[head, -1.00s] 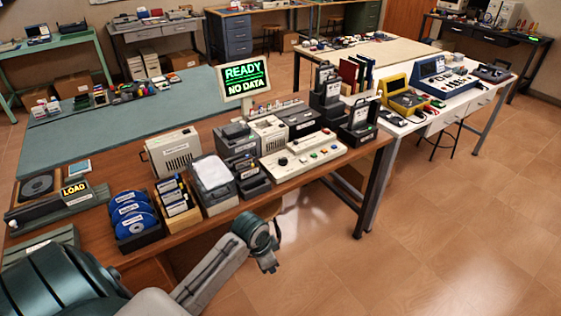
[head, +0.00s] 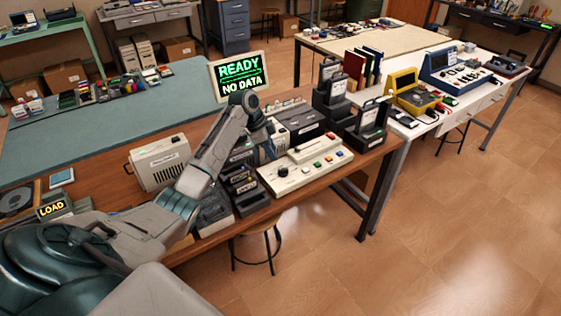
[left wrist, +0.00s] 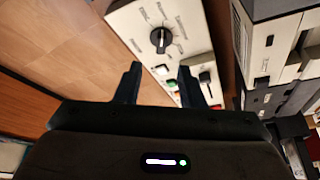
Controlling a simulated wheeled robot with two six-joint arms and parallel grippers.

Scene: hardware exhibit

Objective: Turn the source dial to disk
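The source dial (head: 283,172) is a round black knob at the left end of a cream control panel (head: 300,182) on the wooden table. In the left wrist view the dial (left wrist: 160,38) shows a pale pointer line, with small labels around it too blurred to read surely. My left gripper (head: 270,150) is above and behind the panel's left end in the head view, apart from the dial. In the left wrist view its two dark fingers (left wrist: 159,84) are spread with nothing between them, and the dial lies beyond the tips. My right gripper is out of view.
Coloured buttons (head: 329,160) sit right of the dial. Dark trays (head: 242,185) stand close left of the panel and black cases (head: 370,120) at its right. A screen (head: 239,77) reading "READY NO DATA" stands behind.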

